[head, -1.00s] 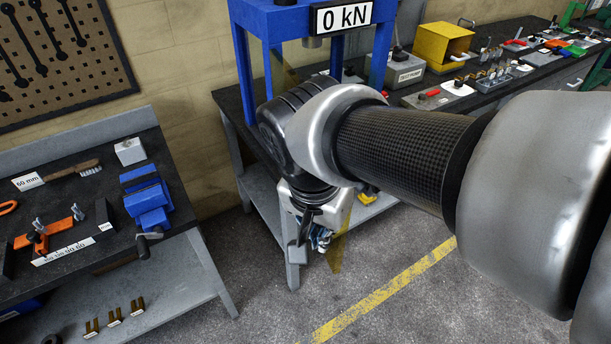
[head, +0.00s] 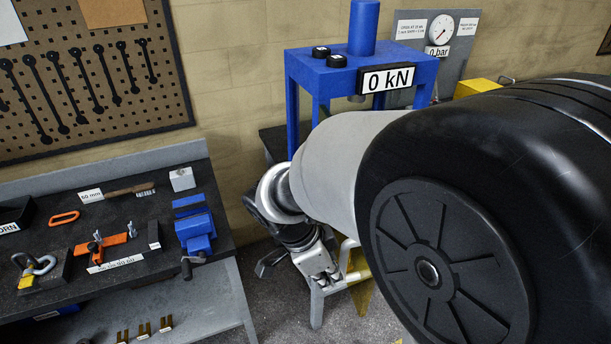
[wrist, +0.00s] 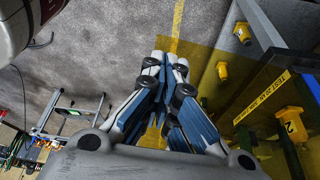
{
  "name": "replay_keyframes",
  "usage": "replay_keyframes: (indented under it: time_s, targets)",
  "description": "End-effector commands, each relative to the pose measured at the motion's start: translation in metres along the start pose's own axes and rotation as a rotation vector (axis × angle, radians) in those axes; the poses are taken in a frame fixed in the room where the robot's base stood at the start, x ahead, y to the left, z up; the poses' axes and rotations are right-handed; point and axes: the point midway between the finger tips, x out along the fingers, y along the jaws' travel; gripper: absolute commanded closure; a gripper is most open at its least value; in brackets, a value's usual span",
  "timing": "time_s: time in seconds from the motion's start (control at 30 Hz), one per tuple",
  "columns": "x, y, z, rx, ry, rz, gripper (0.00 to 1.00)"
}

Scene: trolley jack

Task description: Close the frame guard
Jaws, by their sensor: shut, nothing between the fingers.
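The frame guard appears in the wrist view as a see-through yellow panel (wrist: 205,60), with a labelled yellow edge strip to its right. In the head view, a small part of the yellow panel (head: 360,292) shows below the blue press (head: 310,82); my arm hides the rest. My gripper (wrist: 172,58) is shut and empty in the wrist view, its fingertips overlapping the panel's left part. I cannot tell whether they touch it. My gripper (head: 328,268) also shows in the head view, low in front of the press stand and left of the visible panel.
A bench with a blue vise (head: 196,232) stands at the left. The press carries a 0 kN display (head: 388,78). A gauge board (head: 440,35) stands behind it. Yellow blocks (wrist: 243,33) sit on the right in the wrist view. Open floor (wrist: 90,50) lies at upper left there.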

Motion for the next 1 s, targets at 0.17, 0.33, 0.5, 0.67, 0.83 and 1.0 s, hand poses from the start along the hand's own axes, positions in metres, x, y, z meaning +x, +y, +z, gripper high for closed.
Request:
replay_keyframes:
  time_s: [0.17, 0.33, 0.5, 0.67, 0.83, 1.0]
  targets:
    - [0.038, 0.001, -0.002, 0.003, 0.000, 0.005, 1.00]
    - [0.043, 0.000, -0.027, 0.003, 0.000, 0.001, 1.00]
    - [0.046, 0.000, -0.036, 0.001, -0.001, 0.000, 1.00]
    - [0.046, 0.000, -0.037, -0.001, -0.001, -0.001, 1.00]
    - [0.046, 0.000, -0.037, -0.001, -0.001, 0.000, 1.00]
    - [0.049, 0.001, -0.043, -0.009, -0.001, -0.004, 1.00]
